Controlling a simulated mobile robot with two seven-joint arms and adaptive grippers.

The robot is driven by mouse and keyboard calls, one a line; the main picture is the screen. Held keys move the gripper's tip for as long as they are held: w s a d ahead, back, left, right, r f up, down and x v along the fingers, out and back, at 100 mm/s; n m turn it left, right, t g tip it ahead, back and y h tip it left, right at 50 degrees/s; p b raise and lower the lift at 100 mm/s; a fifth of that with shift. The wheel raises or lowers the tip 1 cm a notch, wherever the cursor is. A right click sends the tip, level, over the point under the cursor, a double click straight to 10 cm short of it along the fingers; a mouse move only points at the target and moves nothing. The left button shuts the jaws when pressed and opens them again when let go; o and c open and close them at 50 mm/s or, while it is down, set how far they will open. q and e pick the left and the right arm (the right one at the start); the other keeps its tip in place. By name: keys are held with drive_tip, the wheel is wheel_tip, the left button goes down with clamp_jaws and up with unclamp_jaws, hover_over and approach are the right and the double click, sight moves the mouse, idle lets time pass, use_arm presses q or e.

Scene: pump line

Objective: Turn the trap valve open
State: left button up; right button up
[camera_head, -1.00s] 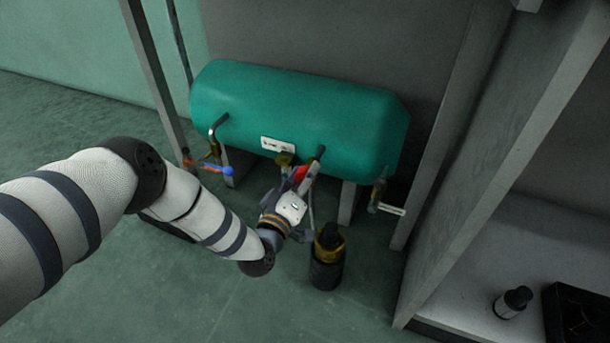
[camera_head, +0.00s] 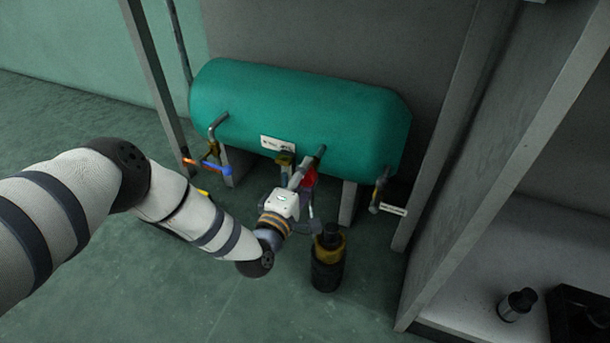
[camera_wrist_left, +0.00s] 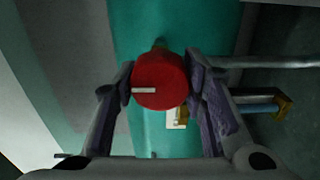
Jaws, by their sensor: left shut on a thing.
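A round red valve knob (camera_head: 311,178) sits low under the green tank, in front of its middle. In the left wrist view the red knob (camera_wrist_left: 160,82) faces me, with a white bar mark running from its middle to the left. My left gripper (camera_head: 305,188) has its two fingers on opposite sides of the knob and is shut on it. The fingers and wrist hide part of the knob in the head view. No lettering on the knob is readable, so I cannot confirm its name. My right gripper is not in view.
The green tank (camera_head: 300,110) carries a white label (camera_head: 277,144). A blue-handled valve (camera_head: 212,167) hangs at its left and a pipe with a white tag (camera_head: 392,210) at its right. A black and yellow cylinder (camera_head: 327,262) stands just right of my gripper. Grey uprights flank the tank.

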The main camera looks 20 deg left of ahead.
use_arm(q)
drive_tip(key=shift+d, duration=0.1)
idle(0.5)
drive_tip(key=o, duration=1.2)
drive_tip(key=shift+s, duration=0.15)
drive_tip(key=s, duration=1.1)
drive_tip(key=shift+s+a, duration=0.25)
drive_tip(key=shift+s, duration=0.15)
